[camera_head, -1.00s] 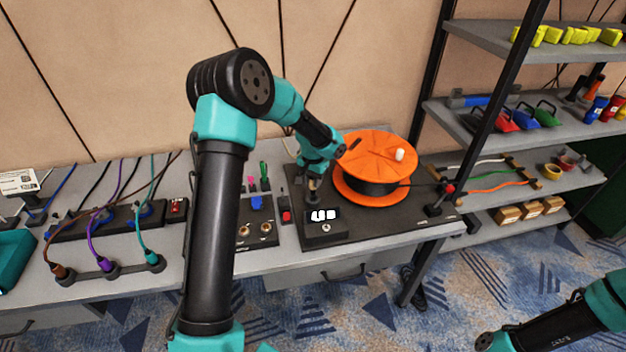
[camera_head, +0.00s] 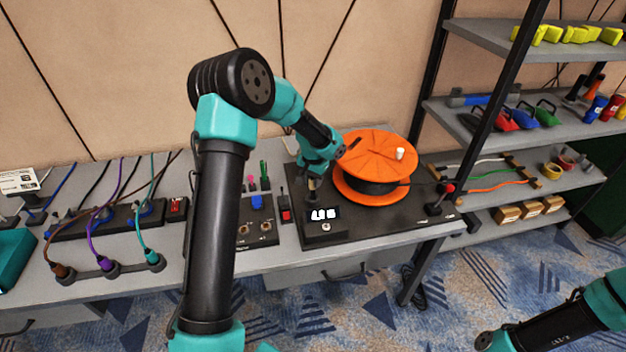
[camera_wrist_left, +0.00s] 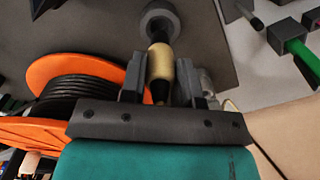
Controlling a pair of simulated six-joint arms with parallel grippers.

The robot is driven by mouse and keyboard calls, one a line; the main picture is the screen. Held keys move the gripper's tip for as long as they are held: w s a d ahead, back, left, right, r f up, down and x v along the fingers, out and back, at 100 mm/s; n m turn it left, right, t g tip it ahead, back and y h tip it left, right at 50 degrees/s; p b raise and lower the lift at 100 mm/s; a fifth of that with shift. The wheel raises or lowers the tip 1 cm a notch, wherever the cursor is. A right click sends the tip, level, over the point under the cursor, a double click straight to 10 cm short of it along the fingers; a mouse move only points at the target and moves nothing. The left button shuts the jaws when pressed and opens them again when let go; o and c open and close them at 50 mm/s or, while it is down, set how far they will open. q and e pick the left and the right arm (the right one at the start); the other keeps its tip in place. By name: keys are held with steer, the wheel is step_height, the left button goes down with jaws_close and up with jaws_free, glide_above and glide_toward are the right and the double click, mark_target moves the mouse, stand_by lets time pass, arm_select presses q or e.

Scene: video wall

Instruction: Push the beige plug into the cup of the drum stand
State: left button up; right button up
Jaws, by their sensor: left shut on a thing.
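In the head view the plug is too small and shaded to make out clearly. My right arm shows only partly at the lower right, with its gripper out of view.
The orange cable drum (camera_head: 378,155) is close beside the gripper; it also shows in the left wrist view (camera_wrist_left: 75,75). A lit display (camera_head: 323,214) sits in front. A red-knobbed lever (camera_head: 447,188) stands at the stand's right. Pens and sockets are to the left.

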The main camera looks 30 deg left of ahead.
arm_select(q)
steer(key=shift+f, duration=2.1)
stand_by(1.6)
steer(key=o, duration=1)
step_height(320, 180, up, 17)
steer(key=shift+r, duration=0.2)
stand_by(0.5)
